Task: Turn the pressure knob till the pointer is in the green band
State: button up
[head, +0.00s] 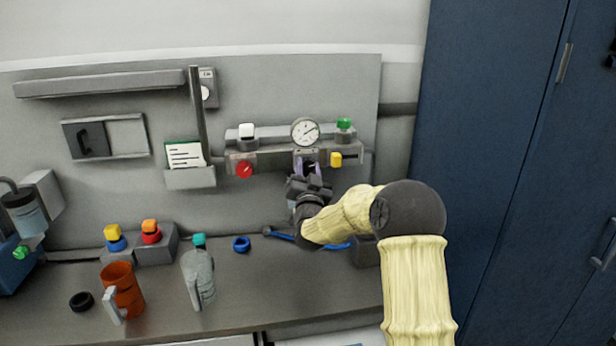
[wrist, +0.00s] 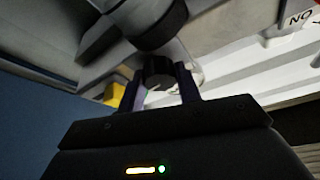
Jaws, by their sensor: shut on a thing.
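The round white pressure gauge (head: 305,132) sits in the middle of the grey panel unit on the wall. Its dial has a green mark at the upper right; the pointer is too small to read surely against it. My gripper (head: 307,168) reaches up to the unit just below the gauge. In the wrist view my gripper's purple fingers (wrist: 159,88) stand on both sides of the dark pressure knob (wrist: 158,70) and are shut on it.
A red knob (head: 244,170) and a yellow button (head: 336,159) flank my gripper. A green-topped part (head: 345,127) stands right of the gauge. On the bench are an orange mug (head: 123,290), a grey bottle (head: 199,277) and a blue ring (head: 241,244).

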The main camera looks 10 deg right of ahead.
dwell(0.3)
jog(key=o, duration=1)
jog(key=b+v, duration=0.4)
jog(key=v, duration=1.3)
jog(key=shift+s+b, duration=0.2)
jog(key=shift+b, duration=0.2)
jog(key=shift+a, duration=0.1)
